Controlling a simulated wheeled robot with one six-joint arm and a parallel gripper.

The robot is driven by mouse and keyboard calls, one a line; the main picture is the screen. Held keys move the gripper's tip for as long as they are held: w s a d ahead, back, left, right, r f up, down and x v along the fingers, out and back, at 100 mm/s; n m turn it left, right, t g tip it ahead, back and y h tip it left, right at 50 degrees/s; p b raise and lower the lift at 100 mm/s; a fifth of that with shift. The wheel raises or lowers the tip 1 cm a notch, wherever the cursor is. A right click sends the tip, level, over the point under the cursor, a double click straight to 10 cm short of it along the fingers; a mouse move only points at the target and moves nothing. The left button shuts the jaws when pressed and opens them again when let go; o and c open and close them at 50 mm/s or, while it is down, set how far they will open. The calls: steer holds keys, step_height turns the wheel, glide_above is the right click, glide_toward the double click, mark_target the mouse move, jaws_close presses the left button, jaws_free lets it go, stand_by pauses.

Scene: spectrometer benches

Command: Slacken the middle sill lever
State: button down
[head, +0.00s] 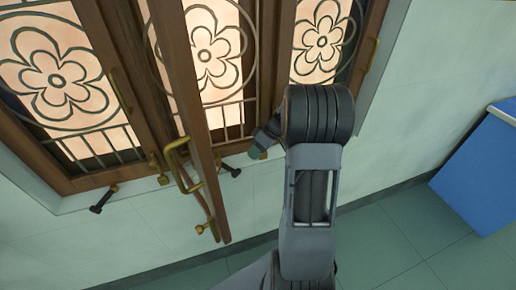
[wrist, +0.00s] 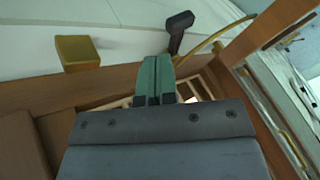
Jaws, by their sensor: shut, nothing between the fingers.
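A dark lever (head: 230,168) sits on the sill below the middle window, just right of the open wooden casement. In the wrist view my shut fingers (wrist: 153,75) lie close together. A dark lever (wrist: 178,30) stands just beyond them; I cannot tell whether they touch it.
The open casement (head: 188,110) juts out left of my gripper, with a brass handle (head: 180,165) on it. A brass block (wrist: 76,52) shows left of my fingers in the wrist view. A blue cabinet (head: 482,170) stands at the right. The floor (head: 395,240) between is clear.

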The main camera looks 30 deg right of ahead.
mark_target(228, 169)
steer(key=shift+x, duration=2.95)
steer(key=shift+s, duration=0.2)
